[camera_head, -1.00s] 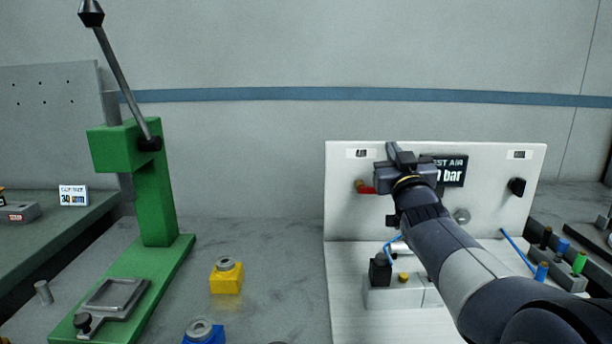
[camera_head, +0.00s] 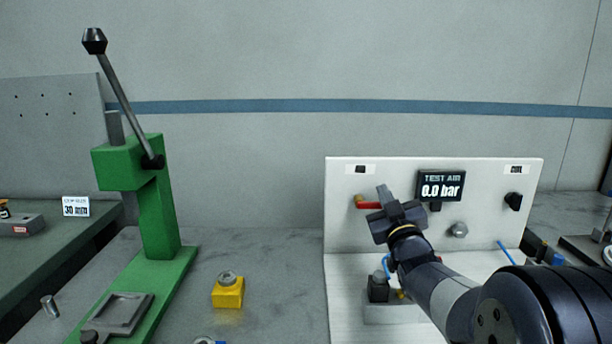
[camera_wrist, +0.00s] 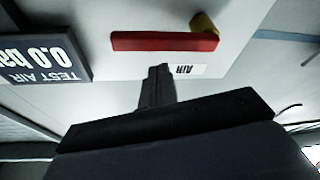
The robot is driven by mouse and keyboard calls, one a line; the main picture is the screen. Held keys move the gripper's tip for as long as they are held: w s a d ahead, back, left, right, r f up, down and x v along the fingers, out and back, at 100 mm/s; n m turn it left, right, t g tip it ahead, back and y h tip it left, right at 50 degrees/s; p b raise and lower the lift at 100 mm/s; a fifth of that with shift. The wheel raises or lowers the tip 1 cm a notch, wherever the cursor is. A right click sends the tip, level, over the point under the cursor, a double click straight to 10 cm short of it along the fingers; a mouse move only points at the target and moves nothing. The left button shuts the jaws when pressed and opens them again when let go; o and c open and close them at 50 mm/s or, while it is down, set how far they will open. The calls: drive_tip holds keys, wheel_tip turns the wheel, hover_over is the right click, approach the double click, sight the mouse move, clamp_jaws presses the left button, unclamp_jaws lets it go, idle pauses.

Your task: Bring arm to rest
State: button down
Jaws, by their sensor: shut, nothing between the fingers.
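My gripper (camera_head: 384,194) is shut and empty. In the head view it is in front of the white test panel (camera_head: 400,172), just right of the red valve handle (camera_head: 367,205). My arm reaches up to it from the lower right. In the wrist view the shut fingers (camera_wrist: 157,85) point toward the panel, near the red handle (camera_wrist: 165,42) and the AIR label (camera_wrist: 183,69). The fingers look apart from the handle. The handle lies horizontal. The display (camera_head: 441,186) reads TEST AIR 0.0 bar and shows partly in the wrist view.
A green lever press (camera_head: 158,215) stands at the left. A yellow block (camera_head: 228,293) sits on the grey bench between press and panel. A grey fixture block (camera_head: 390,314) with a black part stands below my gripper. A black knob (camera_head: 513,201) is at the panel's right.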

drive_tip(key=a+r+n+y+p, duration=0.2)
drive_tip(key=a+r+n+p, duration=0.2)
drive_tip(key=r, duration=0.1)
drive_tip(key=b+v, duration=0.1)
drive_tip(key=v, duration=0.5)
drive_tip(key=shift+d+g, duration=0.25)
drive_tip(key=shift+g, duration=0.15)
drive_tip(key=shift+s+f, duration=0.15)
